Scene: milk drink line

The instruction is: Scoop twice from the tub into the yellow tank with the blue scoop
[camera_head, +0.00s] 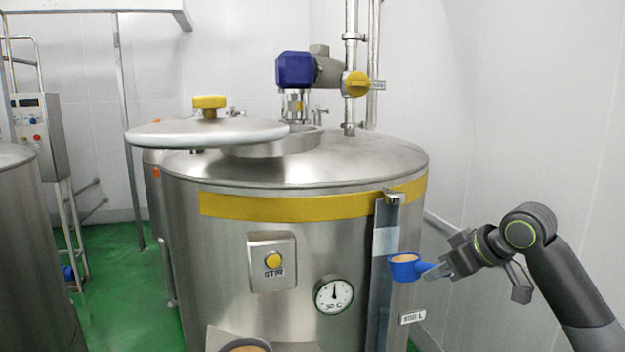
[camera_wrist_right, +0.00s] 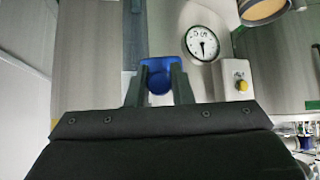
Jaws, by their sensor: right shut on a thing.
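The blue scoop (camera_head: 404,268) holds light brown powder and is held level in front of the tank's right side. My right gripper (camera_head: 440,270) is shut on its handle. In the right wrist view the blue scoop (camera_wrist_right: 158,72) shows between the fingers of my right gripper (camera_wrist_right: 160,92). The yellow-banded steel tank (camera_head: 250,206) stands in the middle, its round lid (camera_head: 170,134) swung to the left beside the open hatch collar (camera_head: 285,143). The tub (camera_head: 245,345), with brown powder in it, shows at the bottom edge, mostly cut off. My left gripper is out of view.
A STIR button box (camera_head: 272,262), a round gauge (camera_head: 333,294) and a vertical level strip (camera_head: 384,260) are on the tank's front. A blue motor (camera_head: 296,70) and pipes (camera_head: 351,60) rise behind the hatch. Another steel tank (camera_head: 25,260) stands at left.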

